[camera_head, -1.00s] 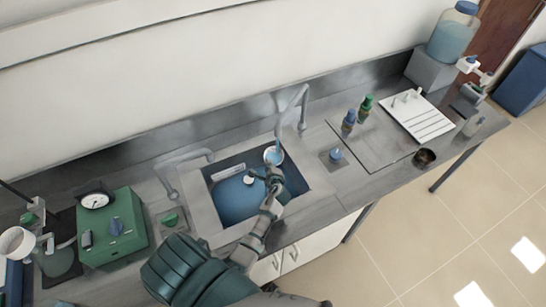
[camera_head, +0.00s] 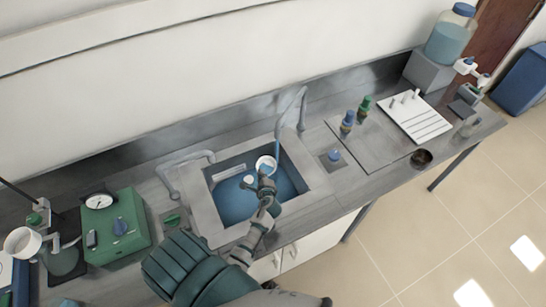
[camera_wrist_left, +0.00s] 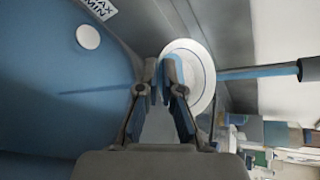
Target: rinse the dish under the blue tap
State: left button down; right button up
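The small white round dish (camera_head: 265,162) is over the right part of the sink (camera_head: 207,222). My left gripper (camera_head: 265,181) is shut on its near rim; the dish also shows beyond the fingertips in the left wrist view (camera_wrist_left: 203,78). The right-hand grey tap (camera_head: 301,108) lets down a blue stream (camera_head: 278,142) at the dish's right edge. In the left wrist view the stream (camera_wrist_left: 250,72) runs from the nozzle (camera_wrist_left: 311,69) to the dish's rim; I cannot tell whether it falls inside. My right gripper is out of view.
Blue water (camera_head: 236,205) shows in the sink, with a white disc (camera_head: 249,180) and a MAX/MIN label (camera_wrist_left: 103,8). A second tap (camera_head: 187,160) and green knob (camera_head: 172,220) are at left, beside a green box (camera_head: 118,232). Bottles (camera_head: 347,122) and a white board (camera_head: 418,115) stand right.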

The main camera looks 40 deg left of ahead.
pick_arm(q)
jog(key=shift+s+d, duration=0.15)
jog(key=shift+s, duration=2.65)
